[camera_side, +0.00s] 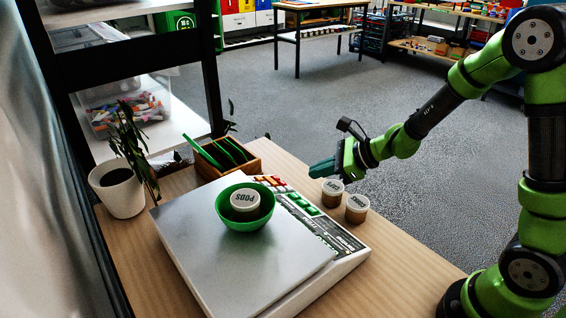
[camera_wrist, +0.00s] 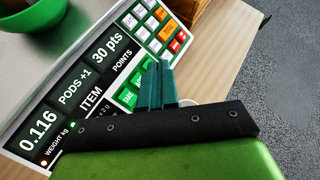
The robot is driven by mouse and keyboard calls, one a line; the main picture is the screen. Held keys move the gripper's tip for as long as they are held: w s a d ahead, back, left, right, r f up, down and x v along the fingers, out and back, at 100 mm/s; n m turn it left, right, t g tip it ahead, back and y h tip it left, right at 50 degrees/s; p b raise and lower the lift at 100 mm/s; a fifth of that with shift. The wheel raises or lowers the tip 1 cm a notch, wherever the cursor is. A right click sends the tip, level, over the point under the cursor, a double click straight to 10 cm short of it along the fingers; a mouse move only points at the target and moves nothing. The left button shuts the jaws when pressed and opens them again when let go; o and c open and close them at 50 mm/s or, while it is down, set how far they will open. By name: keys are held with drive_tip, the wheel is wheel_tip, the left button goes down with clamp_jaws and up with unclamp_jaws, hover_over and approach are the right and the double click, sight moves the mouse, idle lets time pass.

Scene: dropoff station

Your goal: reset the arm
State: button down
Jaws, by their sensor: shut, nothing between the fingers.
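My gripper (camera_side: 323,169) is shut and empty. It hangs in the air above the right edge of the scale, near two small lidded jars. In the wrist view its teal fingers (camera_wrist: 157,83) are together in front of the scale's display and keypad. A scale (camera_side: 183,237) with a flat grey plate stands on the wooden table. A green bowl (camera_side: 236,221) sits on the plate, with a jar labelled PODS (camera_side: 245,201) in it. The bowl also shows at the top left of the wrist view (camera_wrist: 30,14). The display (camera_wrist: 70,105) reads 0.116, PODS +1 and 30 pts.
One small jar (camera_side: 332,194) and another (camera_side: 356,209) stand right of the scale. A potted plant (camera_side: 121,196) stands at the left. A wooden box (camera_side: 229,157) with green dividers is behind the scale. The table's right edge borders open grey floor (camera_side: 440,170).

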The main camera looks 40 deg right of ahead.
idle(0.3)
drive_tip(key=s+a+n+g, duration=0.1)
drive_tip(key=s+a+n+y, duration=0.1)
drive_tip(key=s+n, duration=0.1)
drive_tip(key=shift+a+f+n+g, duration=0.1)
drive_tip(key=shift+a+n+g, duration=0.05)
drive_tip(key=shift+n+g, duration=0.2)
drive_tip(key=s+d+r+n+h, duration=0.1)
drive_tip(key=s+r+n+h, duration=0.3)
drive_tip(key=s+r+n, duration=1)
drive_tip(key=s+n, duration=0.3)
drive_tip(key=n, duration=0.2)
drive_tip(key=shift+g, duration=0.35)
